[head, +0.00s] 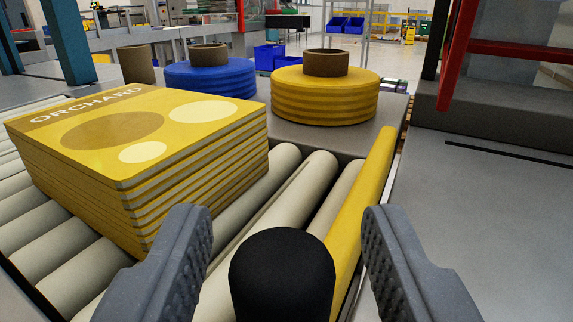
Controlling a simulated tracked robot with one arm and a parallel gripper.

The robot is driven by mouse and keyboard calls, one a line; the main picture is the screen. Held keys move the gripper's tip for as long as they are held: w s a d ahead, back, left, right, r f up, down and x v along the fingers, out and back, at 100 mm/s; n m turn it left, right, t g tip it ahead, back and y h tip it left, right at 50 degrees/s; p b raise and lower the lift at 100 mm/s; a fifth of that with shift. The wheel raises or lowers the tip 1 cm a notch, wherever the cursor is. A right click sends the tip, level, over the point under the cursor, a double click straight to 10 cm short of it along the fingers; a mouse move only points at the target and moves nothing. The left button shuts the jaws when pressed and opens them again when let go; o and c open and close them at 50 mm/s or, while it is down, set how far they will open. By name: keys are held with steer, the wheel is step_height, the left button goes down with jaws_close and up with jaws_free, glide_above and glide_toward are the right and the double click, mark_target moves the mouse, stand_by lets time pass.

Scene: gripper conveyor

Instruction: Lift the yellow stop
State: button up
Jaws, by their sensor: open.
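The yellow stop (362,195) is a long, narrow yellow bar standing along the right edge of the roller conveyor (289,157). A black rounded knob (282,275) shows at the bottom centre, in front of the bar's near part. I cannot tell how the knob joins the stop. My gripper (285,225) is open, with one grey ridged finger on each side of the knob. Gaps show between both fingers and the knob.
A stack of yellow "ORCHARD" sheets (140,150) sits on the rollers at left. Yellow (325,98) and blue (210,80) reels stand on a grey surface beyond.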

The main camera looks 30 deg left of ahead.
steer(key=shift+x, duration=1.05)
